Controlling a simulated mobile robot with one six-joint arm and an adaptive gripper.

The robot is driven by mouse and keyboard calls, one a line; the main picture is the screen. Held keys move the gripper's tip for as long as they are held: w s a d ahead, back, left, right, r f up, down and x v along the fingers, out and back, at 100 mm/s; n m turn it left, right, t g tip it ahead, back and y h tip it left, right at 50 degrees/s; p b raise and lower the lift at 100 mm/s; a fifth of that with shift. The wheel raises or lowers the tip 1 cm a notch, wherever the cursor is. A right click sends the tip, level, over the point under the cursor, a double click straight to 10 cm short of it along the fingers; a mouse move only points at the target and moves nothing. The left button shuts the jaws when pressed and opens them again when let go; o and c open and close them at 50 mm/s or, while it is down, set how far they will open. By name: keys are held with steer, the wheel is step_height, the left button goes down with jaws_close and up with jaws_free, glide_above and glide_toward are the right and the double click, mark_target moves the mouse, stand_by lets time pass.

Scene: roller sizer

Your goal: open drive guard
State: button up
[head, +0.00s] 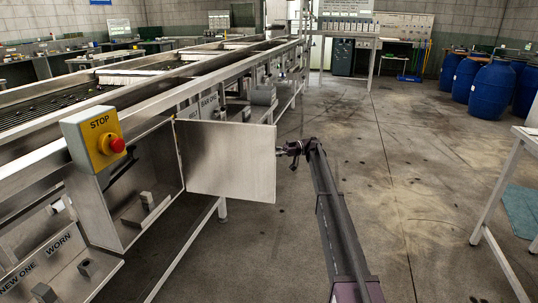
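The drive guard (230,162) is a flat metal door on the side of the long roller sizer (140,138). It stands swung out wide from a metal box (150,175), hinged at its left edge. The box front is uncovered and small parts show inside. My gripper (284,151) is at the door's free right edge, at about mid-height, and appears to touch it or be very close. It is small and dark here, so I cannot tell whether its fingers are closed on the edge.
A yellow stop box (93,138) with a red button sits left of the opening. Shelves marked "NEW ONE" and "WORN" (60,265) are at lower left. Blue barrels (491,90) stand at the back right, a table (527,135) at the right edge. The middle floor is clear.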

steer(key=v, duration=0.5)
steer(key=shift+s, duration=0.15)
stand_by(0.3)
